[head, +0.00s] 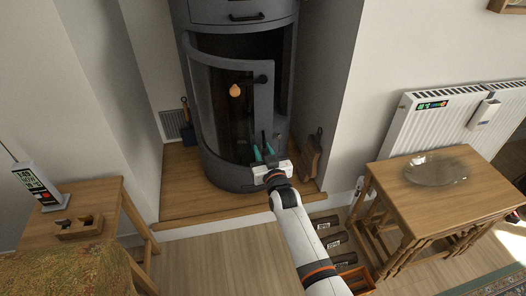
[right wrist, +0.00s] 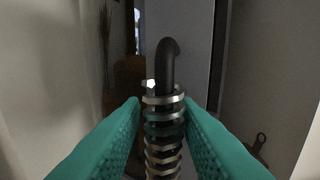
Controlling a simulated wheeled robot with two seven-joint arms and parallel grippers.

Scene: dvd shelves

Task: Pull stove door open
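The dark grey stove (head: 237,176) stands in the corner. Its curved glass door (head: 222,110) is partly open, with a dark gap (head: 283,85) at its right edge. My right gripper (head: 264,152) is low at the door's right edge. In the right wrist view, the coiled metal door handle (right wrist: 163,130) with a bent black top stands upright between the green fingers (right wrist: 162,106). Both fingertips appear to press on the coil from either side. My left gripper is not in view.
A wooden table (head: 445,205) with a glass dish (head: 435,170) stands at right, by a white radiator (head: 460,120). Dark boxes (head: 330,235) lie near my right arm. Another wooden table (head: 105,200) is at left. Floor before the stove's wooden step is clear.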

